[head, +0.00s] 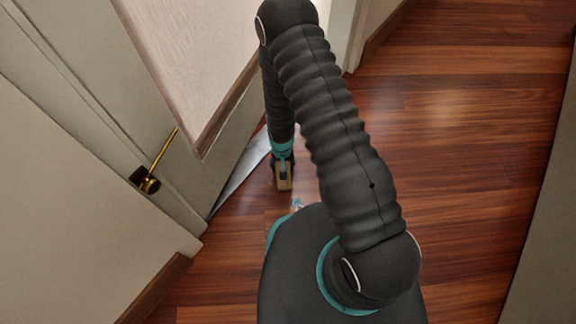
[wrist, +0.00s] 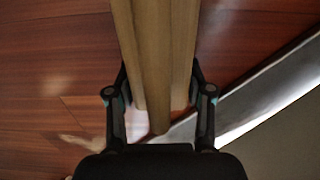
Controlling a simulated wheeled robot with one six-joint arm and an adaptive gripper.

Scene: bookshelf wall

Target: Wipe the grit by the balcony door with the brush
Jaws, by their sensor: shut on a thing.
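My gripper (head: 283,172) points down near the foot of the balcony door (head: 190,110) in the head view. It is shut on the brush, a tan wooden piece (wrist: 155,60) that runs up between the two fingers in the wrist view. In the head view only a small tan part of the brush (head: 284,184) shows, low by the floor; I cannot tell whether it touches. A small patch of pale blue-white grit (head: 297,203) lies on the wood floor just nearer than the brush, close to my base, which may hide part of it.
A pale metal threshold strip (head: 240,172) runs along the door's foot, left of my gripper. The door has a brass handle (head: 150,184). A wall with a brown baseboard (head: 155,290) stands at lower left. The wood floor (head: 460,130) to the right is clear.

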